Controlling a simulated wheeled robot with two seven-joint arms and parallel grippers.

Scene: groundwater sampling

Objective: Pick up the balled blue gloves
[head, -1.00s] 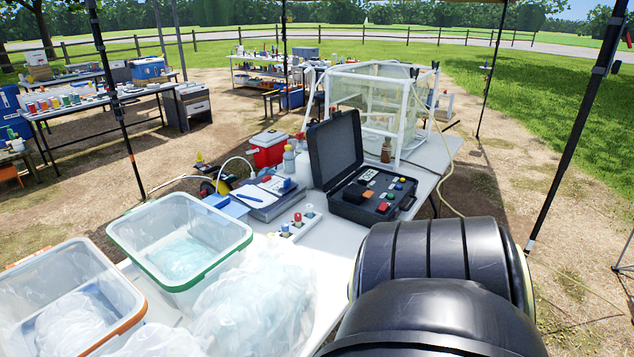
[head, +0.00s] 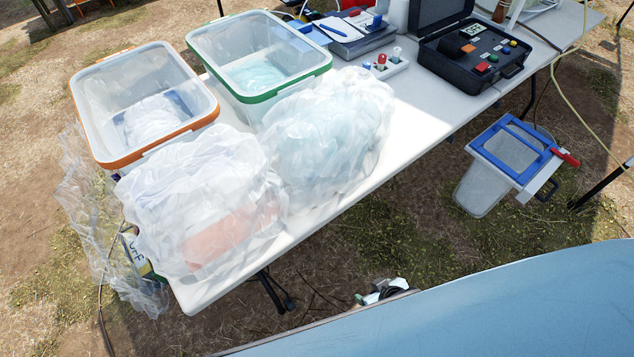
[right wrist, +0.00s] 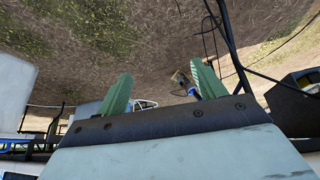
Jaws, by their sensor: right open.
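I cannot make out the balled blue gloves for certain in either view. A clear bag (head: 325,125) with pale blue contents bulges on the table by the green-rimmed bin (head: 318,82); the contents are blurred by the plastic. A second clear bag (head: 200,200), with whitish and orange contents, sits at the near left corner. My right gripper (right wrist: 162,84) shows in the right wrist view, its two green fingers wide apart with nothing held between them. Bare ground lies beyond the fingers, with a small tan and blue item I cannot identify. My left gripper is not in view.
An orange-rimmed bin (head: 113,160) stands left on the white table (head: 385,148). An open black case (head: 470,62) and a small rack (head: 385,66) stand farther right.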

